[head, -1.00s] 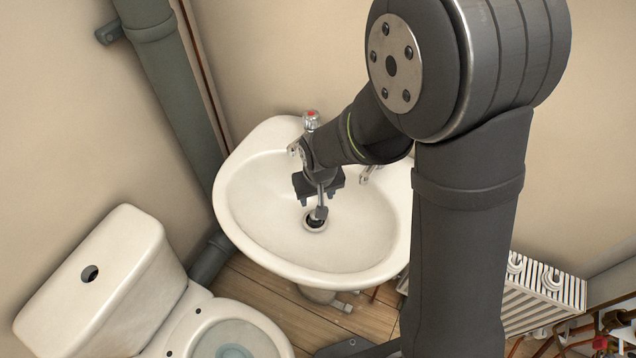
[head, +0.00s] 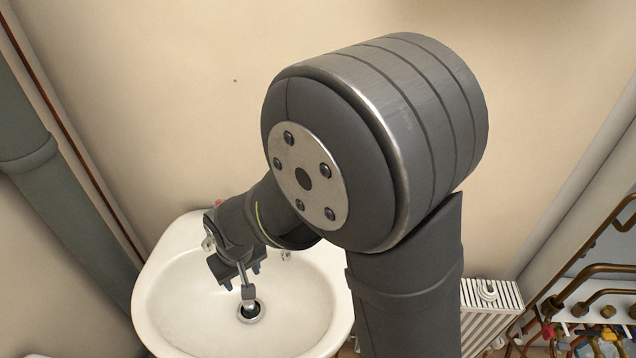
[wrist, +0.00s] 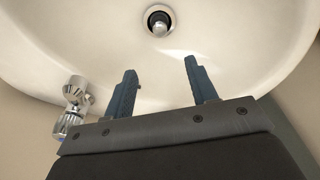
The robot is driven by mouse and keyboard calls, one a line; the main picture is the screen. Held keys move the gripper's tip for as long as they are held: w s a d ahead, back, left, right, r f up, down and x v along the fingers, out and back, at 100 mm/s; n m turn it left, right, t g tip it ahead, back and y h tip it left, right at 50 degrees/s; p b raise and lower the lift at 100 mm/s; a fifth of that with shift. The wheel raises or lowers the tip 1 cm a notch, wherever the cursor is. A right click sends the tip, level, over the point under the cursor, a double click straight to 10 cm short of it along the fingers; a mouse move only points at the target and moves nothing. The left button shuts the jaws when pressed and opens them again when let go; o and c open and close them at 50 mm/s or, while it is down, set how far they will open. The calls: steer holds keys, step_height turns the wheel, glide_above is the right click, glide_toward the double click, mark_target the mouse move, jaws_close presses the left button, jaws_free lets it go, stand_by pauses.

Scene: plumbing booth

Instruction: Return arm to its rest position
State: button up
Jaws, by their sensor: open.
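My gripper (head: 242,276) hangs over the white washbasin (head: 180,310) in the head view, at the end of my dark grey arm. In the wrist view, my gripper (wrist: 160,68) shows two blue fingers spread apart with nothing between them. The basin's drain (head: 250,312) lies just below the gripper in the head picture. The drain also shows in the wrist view (wrist: 160,22), beyond the fingertips, with a metallic piece in its opening. My upper arm hides the basin's right back part.
A chrome tap (wrist: 75,100) stands left of the fingers in the wrist view, close to the gripper body. A grey pipe (head: 50,170) runs along the left wall. A white radiator (head: 490,310) and copper pipes (head: 590,290) are at right. The back wall (head: 200,80) is bare.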

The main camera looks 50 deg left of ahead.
mark_target(248, 302)
steer(key=shift+f, duration=0.15)
steer(key=a+f, duration=0.1)
steer(key=f, duration=1)
steer(key=a+f, duration=0.1)
steer(key=f, duration=0.4)
steer(key=shift+a+f, duration=0.25)
steer(key=shift+a, duration=0.05)
steer(key=shift+r, duration=0.1)
steer(key=shift+f, duration=0.25)
step_height(248, 302, up, 7)
steer(key=shift+a+f, duration=0.1)
steer(key=w+d+r, duration=0.5)
steer(key=w+r, duration=0.1)
steer(key=w, duration=0.1)
steer(key=shift+w+d+r, duration=0.15)
steer(key=shift+w+d, duration=0.1)
steer(key=shift+d, duration=0.05)
stand_by(2.2)
